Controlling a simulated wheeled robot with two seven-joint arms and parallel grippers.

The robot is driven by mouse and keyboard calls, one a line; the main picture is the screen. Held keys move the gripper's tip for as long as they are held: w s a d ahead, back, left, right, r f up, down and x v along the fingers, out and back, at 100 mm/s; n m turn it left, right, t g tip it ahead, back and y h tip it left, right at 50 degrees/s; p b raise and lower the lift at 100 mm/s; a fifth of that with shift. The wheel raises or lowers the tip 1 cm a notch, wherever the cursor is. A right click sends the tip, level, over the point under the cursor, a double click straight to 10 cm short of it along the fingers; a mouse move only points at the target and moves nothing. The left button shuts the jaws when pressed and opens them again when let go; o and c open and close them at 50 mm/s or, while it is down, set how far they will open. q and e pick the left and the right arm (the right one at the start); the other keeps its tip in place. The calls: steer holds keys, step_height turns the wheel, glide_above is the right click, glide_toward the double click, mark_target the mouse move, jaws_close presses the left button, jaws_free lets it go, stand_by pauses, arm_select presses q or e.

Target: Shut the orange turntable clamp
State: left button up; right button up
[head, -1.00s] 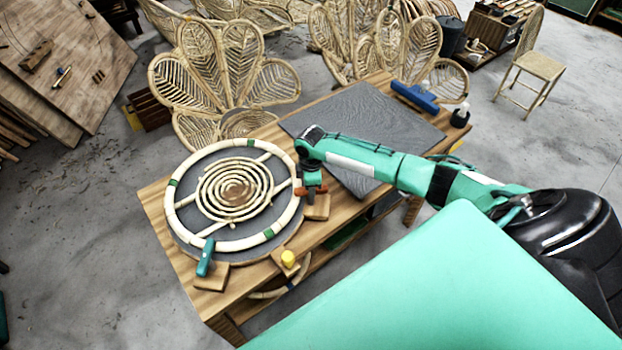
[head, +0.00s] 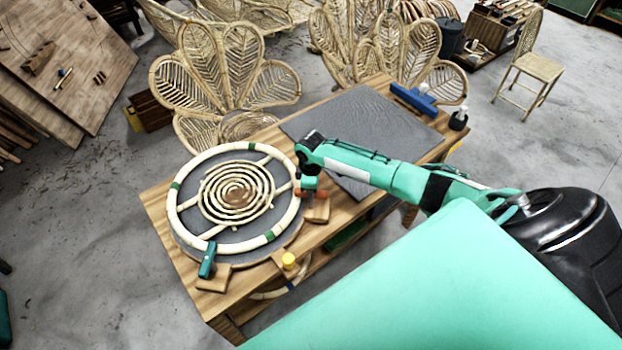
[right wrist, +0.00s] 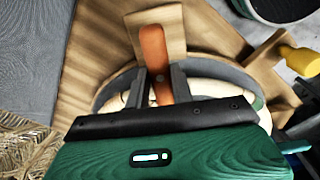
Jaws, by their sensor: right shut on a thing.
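The orange turntable clamp (head: 321,194) sits on a wooden block at the right edge of the round turntable, partly hidden by my right gripper. In the right wrist view its orange lever (right wrist: 153,48) lies along the block, between my fingers. My right gripper (head: 308,189) is shut on this lever; its dark fingers (right wrist: 161,85) lie on both sides of it. The turntable (head: 185,236) carries a pale rattan ring (head: 172,208) with a spiral (head: 236,191) inside. My left gripper is not in view.
A teal clamp (head: 207,261) stands at the turntable's front edge, with a yellow knob (head: 289,260) to its right. A grey mat (head: 350,125), a blue tool (head: 414,98) and a small bottle (head: 459,118) are on the bench's far right. Rattan chairs (head: 225,75) stand behind.

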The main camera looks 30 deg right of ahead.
steer(key=o, duration=1)
steer(key=shift+r, duration=0.15)
step_height(320, 180, up, 14)
steer(key=b, duration=0.4)
steer(key=shift+f, duration=0.2)
